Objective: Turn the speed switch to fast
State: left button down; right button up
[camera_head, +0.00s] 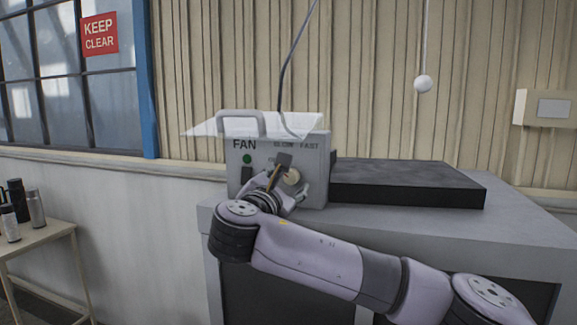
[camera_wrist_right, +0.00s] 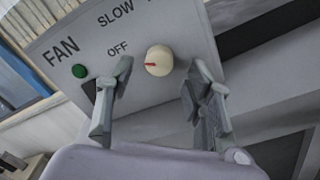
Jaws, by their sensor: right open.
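The grey fan control box (camera_head: 318,170) stands on the cabinet, with the labels FAN, SLOW and FAST on its face. Its cream round speed knob (camera_wrist_right: 158,60) shows between my fingers in the right wrist view, with a red mark toward the OFF label (camera_wrist_right: 117,48). In the head view the knob (camera_head: 292,177) is partly hidden by my right gripper (camera_head: 284,180). That gripper also shows in the wrist view (camera_wrist_right: 163,74); it is open, with one finger on each side of the knob, holding nothing. My left gripper is not in view.
A clear cover (camera_head: 205,128) sits raised above the box, beside a grey handle (camera_head: 240,114). A green button (camera_head: 247,158) is left of the knob. A black slab (camera_head: 400,180) lies right of the box. A cord and a white ball (camera_head: 423,84) hang above.

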aim_at(291, 176)
jog(key=shift+p+x, duration=0.4)
jog(key=shift+x, duration=0.95)
jog(key=shift+c, duration=0.3)
grip_shut()
